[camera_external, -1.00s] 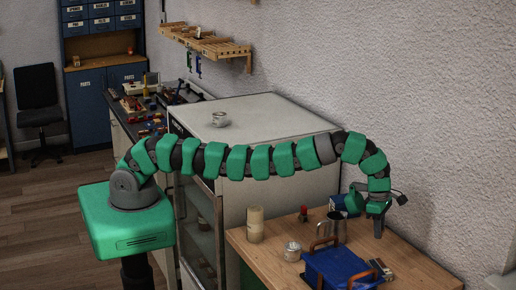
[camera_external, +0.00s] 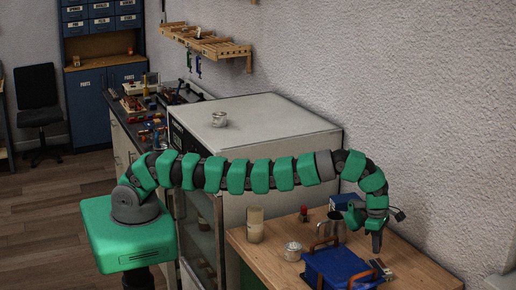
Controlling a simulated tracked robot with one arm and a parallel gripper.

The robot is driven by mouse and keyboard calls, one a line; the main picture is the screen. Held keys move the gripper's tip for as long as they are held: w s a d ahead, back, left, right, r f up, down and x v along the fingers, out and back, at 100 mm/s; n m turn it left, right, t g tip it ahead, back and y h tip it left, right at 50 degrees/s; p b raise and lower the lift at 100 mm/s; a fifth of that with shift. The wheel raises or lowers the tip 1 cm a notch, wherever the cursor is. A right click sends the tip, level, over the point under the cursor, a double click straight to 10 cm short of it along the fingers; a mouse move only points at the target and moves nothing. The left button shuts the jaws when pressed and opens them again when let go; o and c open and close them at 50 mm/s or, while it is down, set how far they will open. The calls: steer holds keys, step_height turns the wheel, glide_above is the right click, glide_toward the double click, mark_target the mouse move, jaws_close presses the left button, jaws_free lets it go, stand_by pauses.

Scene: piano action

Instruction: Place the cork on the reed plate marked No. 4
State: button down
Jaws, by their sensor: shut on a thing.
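My gripper (camera_external: 376,243) points down over the right part of the wooden table, just right of a metal jug and behind a blue tote. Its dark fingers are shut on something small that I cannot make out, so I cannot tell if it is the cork. I cannot pick out the cork anywhere else. No reed plate marked No. 4 can be read. A small dark and pale item (camera_external: 381,269) lies at the right of the tote, too small to identify.
The wooden table (camera_external: 425,268) holds the blue tote (camera_external: 335,268) with brown handles, the metal jug (camera_external: 335,228), a cream cylinder (camera_external: 255,225), a small white pot (camera_external: 293,252), a red-topped item (camera_external: 304,213) and a blue box (camera_external: 342,202). The table's right end is clear.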

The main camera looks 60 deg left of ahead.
steer(key=shift+f, duration=1.95)
steer(key=c, duration=1.3)
jaws_free()
steer(key=shift+f, duration=0.1)
steer(key=r, duration=0.8)
steer(key=s+a+r, duration=0.1)
steer(key=r, duration=0.3)
steer(key=shift+b, duration=0.4)
steer(key=shift+a+r, duration=0.1)
steer(key=shift+r, duration=0.05)
